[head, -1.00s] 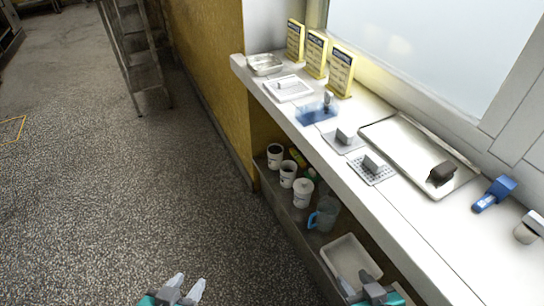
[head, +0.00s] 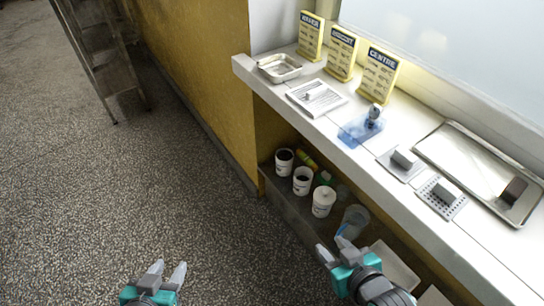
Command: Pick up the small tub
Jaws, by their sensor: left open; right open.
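Three small white tubs stand upright on the lower shelf under the counter. The back tub (head: 284,161) and the middle tub (head: 302,180) show dark contents; the front tub (head: 323,202) has a white top. I cannot tell which one is the small tub named. My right gripper (head: 333,247) is open and empty, in front of and below the front tub in the picture, apart from it. My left gripper (head: 167,272) is open and empty over the floor, well left of the shelf.
A jug (head: 353,221) stands beside the front tub, partly behind my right gripper. A pale tray (head: 395,265) lies further along the shelf. The white counter (head: 325,126) overhangs the shelf. It carries yellow signs, a metal tray (head: 470,160) and small blocks.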

